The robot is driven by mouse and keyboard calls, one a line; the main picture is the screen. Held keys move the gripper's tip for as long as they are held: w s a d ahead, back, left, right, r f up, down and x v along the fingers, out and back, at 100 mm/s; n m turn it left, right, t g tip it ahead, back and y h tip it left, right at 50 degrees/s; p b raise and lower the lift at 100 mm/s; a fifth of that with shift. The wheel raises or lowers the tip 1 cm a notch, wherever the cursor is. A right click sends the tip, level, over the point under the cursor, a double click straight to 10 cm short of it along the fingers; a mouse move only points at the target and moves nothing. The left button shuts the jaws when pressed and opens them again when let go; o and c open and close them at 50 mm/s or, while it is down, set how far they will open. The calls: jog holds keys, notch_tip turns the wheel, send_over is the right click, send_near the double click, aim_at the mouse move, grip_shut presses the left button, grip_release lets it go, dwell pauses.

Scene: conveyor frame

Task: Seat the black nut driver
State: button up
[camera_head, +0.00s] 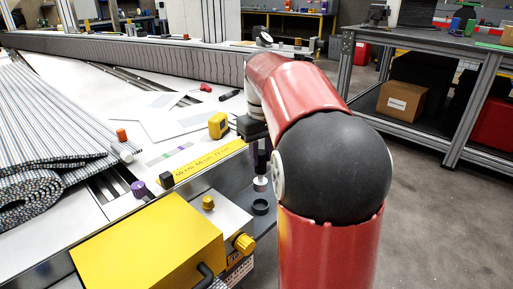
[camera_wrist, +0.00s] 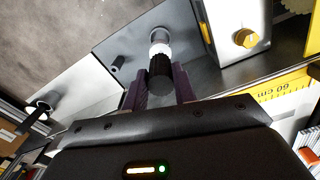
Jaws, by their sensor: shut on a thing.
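My gripper (camera_head: 258,150) points down over the grey ledge at the conveyor's near corner, partly hidden by my red arm. In the wrist view, my gripper (camera_wrist: 159,86) is shut on the black nut driver (camera_wrist: 160,68), with one finger on each side of its black handle. The driver has a white collar and a grey end. In the head view, the driver's pale lower end (camera_head: 260,184) hangs just above a short black ring (camera_head: 260,206) on the ledge. A gap shows between them. The driver looks about upright.
A yellow box (camera_head: 150,250) with a yellow knob (camera_head: 244,243) stands left of the ring. A small black peg (camera_wrist: 118,62) shows beside the driver in the wrist view.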

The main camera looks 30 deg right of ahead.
aim_at(262, 172)
jog(key=shift+s, duration=0.1)
jog(key=shift+f, duration=0.2)
jog(key=shift+f+b, duration=1.4)
jog(key=shift+f, duration=0.6)
jog(key=shift+f, duration=0.25)
jog(key=shift+f+b, duration=0.4)
jog(key=shift+f, duration=0.85)
jog(key=o, duration=1.1)
jog(key=shift+c, duration=0.2)
